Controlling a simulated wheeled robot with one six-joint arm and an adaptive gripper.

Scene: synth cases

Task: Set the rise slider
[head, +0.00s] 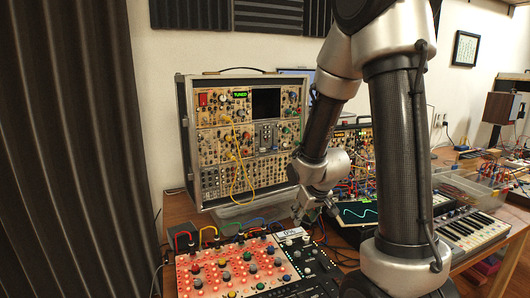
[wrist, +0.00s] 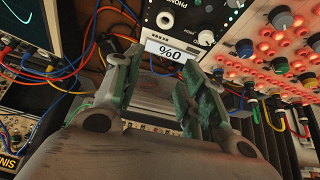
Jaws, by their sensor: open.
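The control panel (head: 228,272) has a red face with many coloured knobs and lies on the wooden table. A black strip (head: 308,262) with small pale caps runs along its right side. A small white readout (head: 290,233) sits at the panel's back edge. My gripper (head: 308,212) is above the back of the black strip. In the wrist view my gripper (wrist: 164,78) is open, its green-padded fingers apart with nothing between them. I cannot tell which control is the rise slider.
A tall synth case (head: 205,155) stands behind the panel, with a yellow cable hanging on it. A screen with a cyan trace (head: 358,213) and a keyboard (head: 468,230) lie to the right. Coloured patch cables (head: 210,232) arch behind the panel. Dark curtain hangs at left.

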